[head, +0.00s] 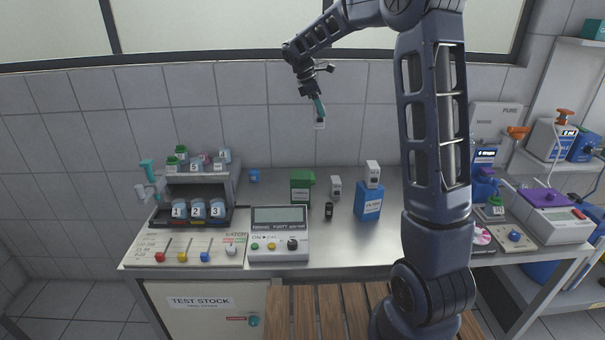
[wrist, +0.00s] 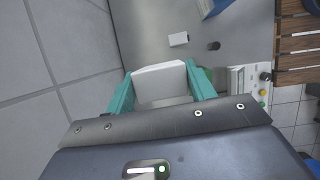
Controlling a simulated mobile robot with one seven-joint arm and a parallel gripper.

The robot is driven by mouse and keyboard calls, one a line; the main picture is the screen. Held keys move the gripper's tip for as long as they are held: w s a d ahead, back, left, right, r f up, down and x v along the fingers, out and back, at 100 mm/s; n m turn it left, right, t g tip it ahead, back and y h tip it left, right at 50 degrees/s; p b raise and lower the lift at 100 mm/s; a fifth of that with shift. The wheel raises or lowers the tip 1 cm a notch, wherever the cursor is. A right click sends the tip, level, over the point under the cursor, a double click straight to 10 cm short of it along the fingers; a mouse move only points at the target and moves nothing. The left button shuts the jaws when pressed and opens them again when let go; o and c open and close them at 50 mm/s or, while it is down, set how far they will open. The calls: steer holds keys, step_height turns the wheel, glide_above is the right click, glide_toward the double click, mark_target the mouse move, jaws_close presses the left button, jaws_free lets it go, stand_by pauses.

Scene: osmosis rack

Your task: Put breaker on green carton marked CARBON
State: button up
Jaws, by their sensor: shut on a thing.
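My gripper (head: 319,113) is high above the bench, in front of the tiled wall, with its teal fingers pointing down. It is shut on a white block-like breaker (head: 319,123); in the wrist view the breaker (wrist: 160,82) sits between the two teal fingers. The green carton (head: 301,187) stands on the bench, below and a little left of the gripper in the head view. Its marking is too small to read. In the wrist view only a sliver of green shows behind one finger.
A similar white block (head: 335,189) and a small black item (head: 328,211) stand right of the green carton. A blue carton (head: 369,204) bears another white block (head: 372,174). The purity meter (head: 279,246) is in front; a rack of numbered jars (head: 198,167) stands left.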

steer(key=s+a+r, duration=0.5)
steer(key=s+a, duration=0.2)
steer(key=s, duration=0.1)
glide_above(301, 174)
step_height(301, 174, down, 20)
steer(key=shift+w+r, duration=0.15)
steer(key=shift+r, duration=0.05)
steer(key=shift+f, duration=0.1)
steer(key=o, duration=1)
steer(key=shift+o, duration=0.2)
